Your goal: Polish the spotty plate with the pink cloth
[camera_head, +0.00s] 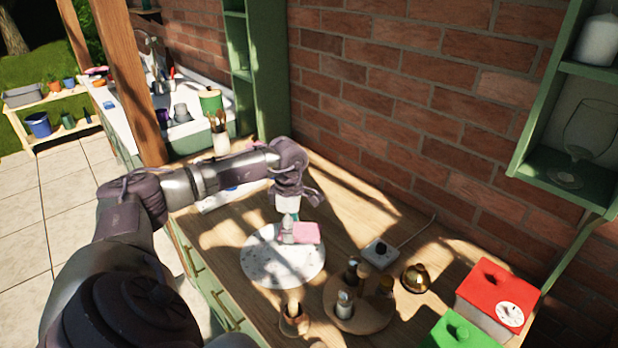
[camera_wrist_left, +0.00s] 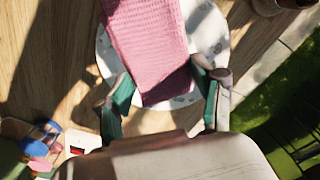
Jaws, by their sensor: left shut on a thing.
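The spotty plate (camera_head: 268,266) is white with small grey spots and lies flat on the wooden counter. The pink cloth (camera_head: 306,233) is at the plate's far right part, and in the head view I cannot tell whether it touches the plate. My left gripper (camera_head: 288,232) is over the plate, shut on the cloth. In the left wrist view the cloth (camera_wrist_left: 148,45) lies between the fingers of the gripper (camera_wrist_left: 165,88) and covers much of the plate (camera_wrist_left: 208,35). My right gripper does not show.
A round wooden board (camera_head: 362,316) with several small bottles stands right of the plate. A small cup (camera_head: 294,320) stands at the front. The brick wall rises behind.

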